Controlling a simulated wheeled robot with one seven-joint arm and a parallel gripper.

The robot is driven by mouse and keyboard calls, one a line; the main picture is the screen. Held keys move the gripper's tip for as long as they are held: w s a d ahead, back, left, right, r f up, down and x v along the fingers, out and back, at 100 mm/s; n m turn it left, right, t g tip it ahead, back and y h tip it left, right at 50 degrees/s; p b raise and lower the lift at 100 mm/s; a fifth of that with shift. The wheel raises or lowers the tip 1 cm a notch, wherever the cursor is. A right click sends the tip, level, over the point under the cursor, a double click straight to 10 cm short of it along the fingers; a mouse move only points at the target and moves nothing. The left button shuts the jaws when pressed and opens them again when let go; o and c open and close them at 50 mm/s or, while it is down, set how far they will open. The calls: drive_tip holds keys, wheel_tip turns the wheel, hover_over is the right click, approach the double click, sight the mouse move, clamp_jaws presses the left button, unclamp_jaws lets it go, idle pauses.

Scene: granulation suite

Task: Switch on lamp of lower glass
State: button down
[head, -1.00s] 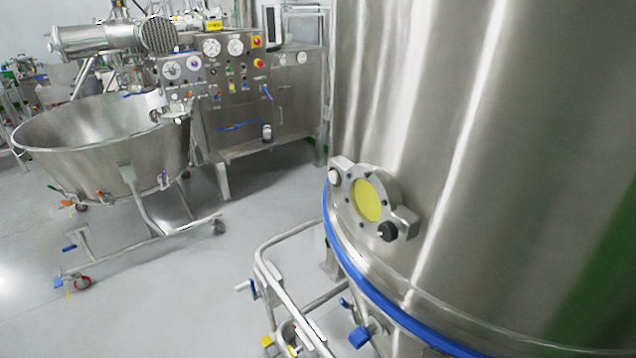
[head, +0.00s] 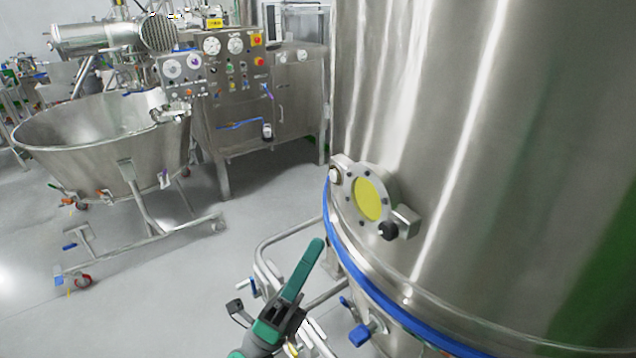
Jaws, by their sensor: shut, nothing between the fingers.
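The lower sight glass (head: 368,198) is a round yellow window in a bolted steel flange low on the large steel vessel. A small white round button (head: 334,175) sits on a block at the flange's upper left. A black knob (head: 388,231) sits on a block at its lower right. My gripper (head: 317,246) is shut and empty, its green fingers pointing up and slightly right. In the picture it lies below and left of the glass, apart from it. The glass, button and knob are all unobstructed.
The steel vessel (head: 450,130) fills the right side, with a blue band (head: 372,283) below the glass. Bent steel pipes (head: 270,245) and a blue valve handle (head: 360,335) are near my gripper.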

sight(333, 177)
drive_tip(key=w+a+r+m+g+y, duration=0.5)
drive_tip(key=w+a+m+g, duration=0.3)
drive_tip(key=m, duration=0.5)
drive_tip(key=a+g+y, duration=0.1)
drive_tip(key=a, duration=0.1)
drive_tip(key=shift+w+a+m, duration=0.3)
drive_tip(key=shift+m, duration=0.1)
drive_tip(key=shift+r, duration=0.1)
drive_tip(key=x, duration=1.4)
